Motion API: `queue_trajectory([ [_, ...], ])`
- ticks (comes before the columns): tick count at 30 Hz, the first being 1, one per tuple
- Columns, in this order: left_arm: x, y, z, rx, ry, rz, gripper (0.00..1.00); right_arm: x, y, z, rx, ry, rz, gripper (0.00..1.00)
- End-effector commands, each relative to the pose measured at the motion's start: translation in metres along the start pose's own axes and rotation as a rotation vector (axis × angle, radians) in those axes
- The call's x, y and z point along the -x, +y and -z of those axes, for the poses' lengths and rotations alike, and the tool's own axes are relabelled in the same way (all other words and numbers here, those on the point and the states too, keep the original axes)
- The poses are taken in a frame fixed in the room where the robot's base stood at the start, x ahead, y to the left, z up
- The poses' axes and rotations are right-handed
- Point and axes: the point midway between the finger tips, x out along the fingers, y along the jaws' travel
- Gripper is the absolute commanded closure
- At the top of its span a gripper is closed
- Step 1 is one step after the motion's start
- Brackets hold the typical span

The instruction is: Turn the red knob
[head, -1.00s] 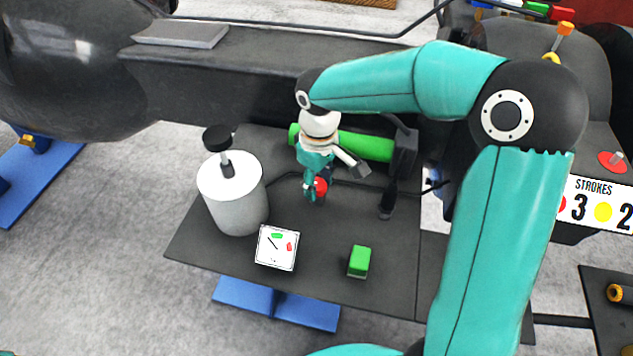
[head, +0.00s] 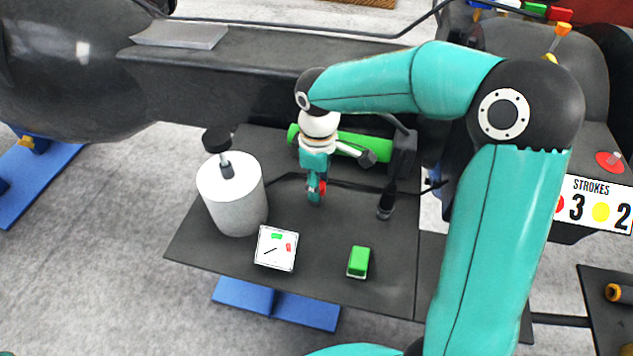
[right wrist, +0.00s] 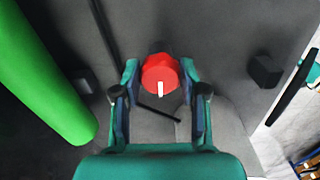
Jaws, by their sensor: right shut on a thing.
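The red knob (right wrist: 160,75) sits on the dark grey plate, between the fingers of my right gripper (right wrist: 160,88). It has a white mark that points toward the gripper's palm in the right wrist view. In the head view, my right gripper (head: 317,190) comes down from above and is shut on the knob, with only a bit of red (head: 322,188) showing past the fingers. My left gripper is not in view.
A white cylinder with a black cap (head: 233,195) stands left of the gripper. A green block (head: 359,261) is at the front right. A green cylinder (head: 365,146) lies behind. A "STROKES" sign (head: 597,203) hangs at right.

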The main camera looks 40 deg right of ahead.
Motion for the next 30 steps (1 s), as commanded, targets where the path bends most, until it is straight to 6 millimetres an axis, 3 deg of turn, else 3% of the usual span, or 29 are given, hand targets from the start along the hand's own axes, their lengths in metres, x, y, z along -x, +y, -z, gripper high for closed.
queue_trajectory([
  [2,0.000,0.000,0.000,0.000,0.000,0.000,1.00,0.001,0.001,0.001,-0.001,0.006,-0.003,0.92],
  [3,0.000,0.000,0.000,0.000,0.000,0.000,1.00,0.001,0.001,0.001,-0.002,0.006,-0.003,0.53],
  [7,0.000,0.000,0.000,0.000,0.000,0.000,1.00,0.001,0.001,0.001,-0.002,0.004,-0.002,0.32],
  [20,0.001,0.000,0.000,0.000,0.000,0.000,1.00,0.007,0.000,0.001,-0.002,0.002,-0.002,0.32],
  [30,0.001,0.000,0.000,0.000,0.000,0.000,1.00,0.066,0.001,0.001,-0.001,0.007,-0.004,0.32],
])
